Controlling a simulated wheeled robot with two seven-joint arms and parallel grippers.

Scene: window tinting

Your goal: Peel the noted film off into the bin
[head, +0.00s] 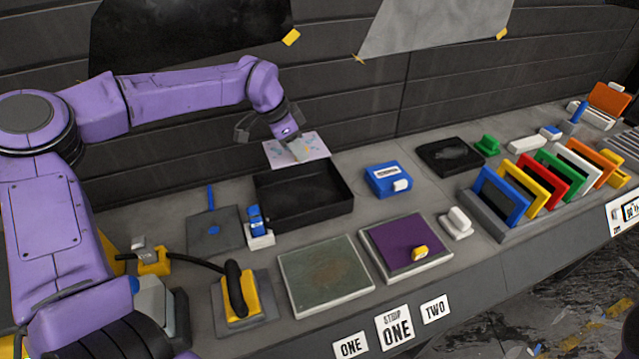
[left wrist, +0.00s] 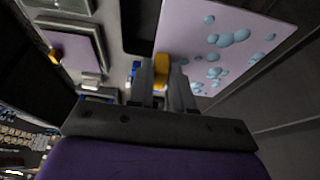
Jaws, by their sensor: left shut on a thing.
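My left gripper (head: 294,146) is shut on the yellow tab (left wrist: 162,70) of a pale lilac film with blue blobs (left wrist: 225,40). In the head view the film (head: 312,145) is held up behind the black open bin (head: 340,208), near its back edge. The bin looks empty. The left pane (head: 325,275), above the card ONE (head: 351,346), is bare grey-green glass with brownish smudges. The right pane (head: 390,240), by the card TWO (head: 435,309), carries a purple film with a yellow tab (head: 419,253). The card between reads STRIP ONE (head: 395,328). My right gripper is out of view.
A blue box (head: 388,178) and a black tray (head: 450,156) stand right of the bin. A rack of coloured frames (head: 520,200) is further right. A yellow tool with a black hose (head: 240,295) sits front left. The wall rises close behind the bench.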

